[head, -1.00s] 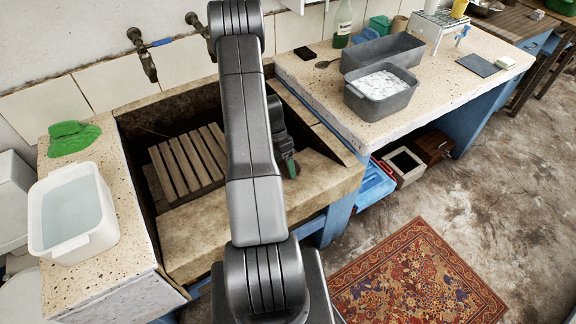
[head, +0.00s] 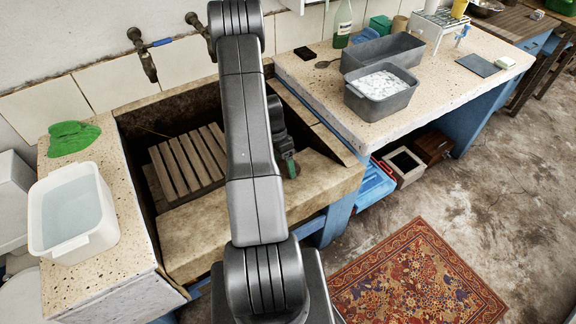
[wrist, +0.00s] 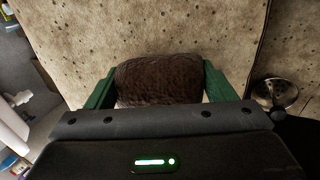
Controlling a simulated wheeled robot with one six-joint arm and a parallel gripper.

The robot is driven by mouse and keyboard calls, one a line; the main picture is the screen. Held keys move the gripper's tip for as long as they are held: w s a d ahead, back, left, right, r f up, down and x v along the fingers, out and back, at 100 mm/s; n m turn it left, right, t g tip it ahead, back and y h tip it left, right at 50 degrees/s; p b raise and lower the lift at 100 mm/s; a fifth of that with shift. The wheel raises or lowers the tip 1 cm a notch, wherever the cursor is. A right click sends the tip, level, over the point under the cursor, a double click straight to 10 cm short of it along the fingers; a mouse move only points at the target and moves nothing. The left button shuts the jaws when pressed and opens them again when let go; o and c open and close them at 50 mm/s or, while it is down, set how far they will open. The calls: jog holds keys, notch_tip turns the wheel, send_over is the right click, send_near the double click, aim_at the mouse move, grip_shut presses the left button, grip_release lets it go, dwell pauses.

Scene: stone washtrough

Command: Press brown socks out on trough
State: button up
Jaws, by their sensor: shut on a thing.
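The brown socks (wrist: 158,82) show in the wrist view as a dark brown bundle between the two green fingers of my gripper (wrist: 157,90). The fingers touch the bundle on both sides, and it lies against the pale speckled stone of the trough (wrist: 120,40). In the head view my gripper (head: 288,165) is at the trough's front stone ledge (head: 200,235), right of the slatted wooden board (head: 188,160) inside the basin. The socks are mostly hidden by my arm and gripper in the head view.
A white tub of water (head: 75,215) and a green cloth (head: 72,138) stand on the left counter. A grey tub of white contents (head: 382,90) and another grey tub (head: 385,52) are on the right counter. Two taps (head: 145,62) hang above the basin. A round metal drain (wrist: 275,92) shows at right.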

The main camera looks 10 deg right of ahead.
jog(key=shift+s+f, duration=0.25)
jog(key=shift+s, duration=0.1)
jog(key=shift+w+p+v, duration=0.15)
jog(key=shift+p+v, duration=0.45)
jog(key=shift+v, duration=1.3)
jog(key=shift+w+p+v, duration=0.1)
jog(key=shift+p+v, duration=0.45)
jog(key=shift+v, duration=1.35)
